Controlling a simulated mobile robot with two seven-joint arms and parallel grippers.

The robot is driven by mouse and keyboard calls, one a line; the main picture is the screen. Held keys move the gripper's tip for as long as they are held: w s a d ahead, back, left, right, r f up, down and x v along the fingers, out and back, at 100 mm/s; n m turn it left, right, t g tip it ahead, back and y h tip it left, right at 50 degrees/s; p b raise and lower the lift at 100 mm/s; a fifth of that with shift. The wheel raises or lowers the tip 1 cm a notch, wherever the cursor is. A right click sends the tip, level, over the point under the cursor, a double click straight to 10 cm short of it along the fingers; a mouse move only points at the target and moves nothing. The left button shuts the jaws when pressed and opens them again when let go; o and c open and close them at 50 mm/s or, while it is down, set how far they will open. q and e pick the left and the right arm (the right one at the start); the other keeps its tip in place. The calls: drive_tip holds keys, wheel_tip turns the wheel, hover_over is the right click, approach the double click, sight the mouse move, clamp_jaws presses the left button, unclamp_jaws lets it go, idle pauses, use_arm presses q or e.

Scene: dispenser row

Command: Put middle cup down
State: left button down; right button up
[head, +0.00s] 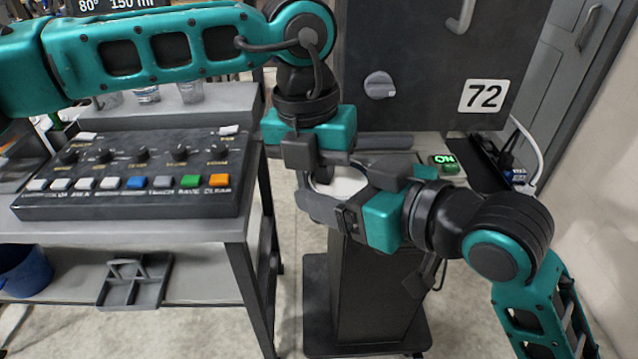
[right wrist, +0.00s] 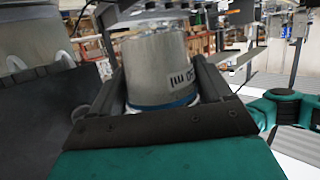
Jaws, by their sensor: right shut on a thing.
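My right gripper (head: 328,192) is shut on a cup. In the right wrist view the cup (right wrist: 156,65) is grey, with a blue band near its lower end in the picture and dark lettering that reads upside down. It sits between the two dark fingers. In the head view a pale round surface (head: 343,183) shows between my grippers, largely hidden; I cannot tell if it is the held cup. My left gripper (head: 312,158) hangs just above and close to the right one; its fingertips are too hidden to judge. Other clear cups (head: 147,93) stand on a shelf behind the control panel.
The control panel (head: 135,172), with knobs and coloured buttons, fills the left table. A dark cabinet marked 72 (head: 484,96) stands behind, with a green ON sign (head: 443,162) at its right. A black pedestal (head: 375,290) is below my grippers. A blue bucket (head: 25,272) is lower left.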

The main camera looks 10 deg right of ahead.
drive_tip(key=shift+a, duration=0.1)
drive_tip(key=o, duration=1.1)
